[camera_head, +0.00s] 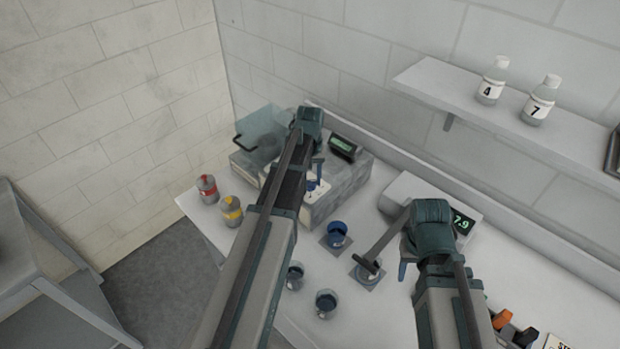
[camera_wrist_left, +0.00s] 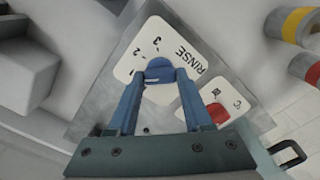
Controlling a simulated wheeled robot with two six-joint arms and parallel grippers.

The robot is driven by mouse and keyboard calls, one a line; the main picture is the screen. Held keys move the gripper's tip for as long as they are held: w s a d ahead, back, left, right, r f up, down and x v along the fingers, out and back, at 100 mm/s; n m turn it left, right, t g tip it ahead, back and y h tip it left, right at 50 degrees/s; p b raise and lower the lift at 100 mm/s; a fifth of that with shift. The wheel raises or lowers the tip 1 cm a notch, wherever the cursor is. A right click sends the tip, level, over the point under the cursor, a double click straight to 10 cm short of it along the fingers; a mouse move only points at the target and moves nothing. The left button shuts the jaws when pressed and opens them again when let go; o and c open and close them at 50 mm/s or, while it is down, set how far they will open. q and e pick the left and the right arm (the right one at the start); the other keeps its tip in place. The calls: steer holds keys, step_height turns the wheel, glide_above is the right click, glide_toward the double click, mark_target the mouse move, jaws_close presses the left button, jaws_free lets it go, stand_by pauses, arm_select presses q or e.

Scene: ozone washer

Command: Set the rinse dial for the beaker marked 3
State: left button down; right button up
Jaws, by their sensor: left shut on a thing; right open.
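The washer (camera_head: 345,185) stands at the back left. In the left wrist view its white plate (camera_wrist_left: 205,68) reads RINSE, with marks 1, 2 and 3 around the blue rinse dial (camera_wrist_left: 160,72). My left gripper (camera_wrist_left: 160,80) is shut on this dial; its fingers cover much of it, and I cannot tell which mark it points to. In the head view my left gripper (camera_head: 316,182) is at the washer's front. My right gripper (camera_head: 403,270) is open above the bench. Small beakers stand on the bench, one with blue contents (camera_head: 337,234); no number is readable on them.
A red-banded bottle (camera_head: 207,188) and a yellow-banded bottle (camera_head: 231,211) stand left of the washer. A meter reading 7.9 (camera_head: 462,222) is near my right arm. Bottles marked 4 (camera_head: 491,88) and 7 (camera_head: 538,109) are on the shelf (camera_head: 500,125).

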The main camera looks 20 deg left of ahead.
mark_target(310, 181)
arm_select(q)
steer(key=shift+c, duration=1.6)
jaws_free()
step_height(310, 181, up, 14)
steer(key=p, duration=1.3)
steer(key=shift+p, duration=0.4)
steer(key=shift+f, duration=0.1)
